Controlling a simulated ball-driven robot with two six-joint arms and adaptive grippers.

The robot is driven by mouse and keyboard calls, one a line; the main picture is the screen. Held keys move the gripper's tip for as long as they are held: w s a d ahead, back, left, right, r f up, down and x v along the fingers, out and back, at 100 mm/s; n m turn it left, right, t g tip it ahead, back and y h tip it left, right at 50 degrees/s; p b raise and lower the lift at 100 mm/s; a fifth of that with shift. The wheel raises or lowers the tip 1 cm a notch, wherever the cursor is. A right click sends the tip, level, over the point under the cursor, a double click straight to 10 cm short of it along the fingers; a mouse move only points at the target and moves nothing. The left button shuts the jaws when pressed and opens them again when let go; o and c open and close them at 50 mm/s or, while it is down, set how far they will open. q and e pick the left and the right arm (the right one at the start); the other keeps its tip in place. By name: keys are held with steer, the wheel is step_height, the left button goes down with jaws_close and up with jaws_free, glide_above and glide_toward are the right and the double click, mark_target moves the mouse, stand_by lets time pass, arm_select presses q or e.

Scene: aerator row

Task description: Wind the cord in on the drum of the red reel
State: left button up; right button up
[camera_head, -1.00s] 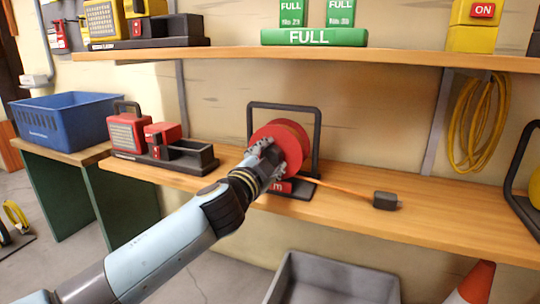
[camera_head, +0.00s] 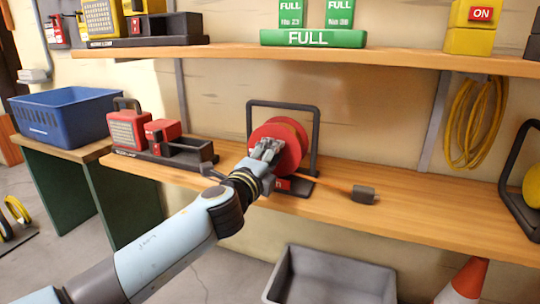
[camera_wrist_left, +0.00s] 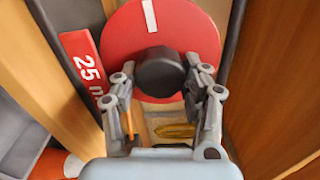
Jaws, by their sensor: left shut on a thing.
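The red reel (camera_head: 291,148) stands upright in a dark frame (camera_head: 317,140) on the lower wooden shelf. My left gripper (camera_head: 268,150) is at the reel's front face, shut on a dark round crank knob (camera_wrist_left: 160,72), which shows between the fingers in the left wrist view. A white mark (camera_wrist_left: 149,15) lies above the knob on the red disc. An orange cord (camera_head: 326,183) runs right from the reel to a dark plug (camera_head: 364,194) lying on the shelf. The cord on the drum is mostly hidden behind the disc. My right gripper is not in view.
A red lamp set in a black holder (camera_head: 165,152) stands left of the reel. A blue crate (camera_head: 62,117) is at far left. A yellow cord coil (camera_head: 475,120) hangs at right. A grey bin (camera_head: 330,278) stands below. The upper shelf (camera_head: 330,57) is overhead.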

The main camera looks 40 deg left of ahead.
arm_select(q)
steer(key=shift+f+m, duration=0.2)
steer(key=shift+m, duration=0.3)
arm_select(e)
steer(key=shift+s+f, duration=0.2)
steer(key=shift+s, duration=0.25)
arm_select(q)
steer(key=o, duration=1.2)
steer(key=shift+r, duration=0.1)
steer(key=shift+c, duration=0.2)
steer(key=shift+s, duration=0.1)
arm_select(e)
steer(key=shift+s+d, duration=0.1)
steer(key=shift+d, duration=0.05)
arm_select(q)
steer(key=v, duration=1.2)
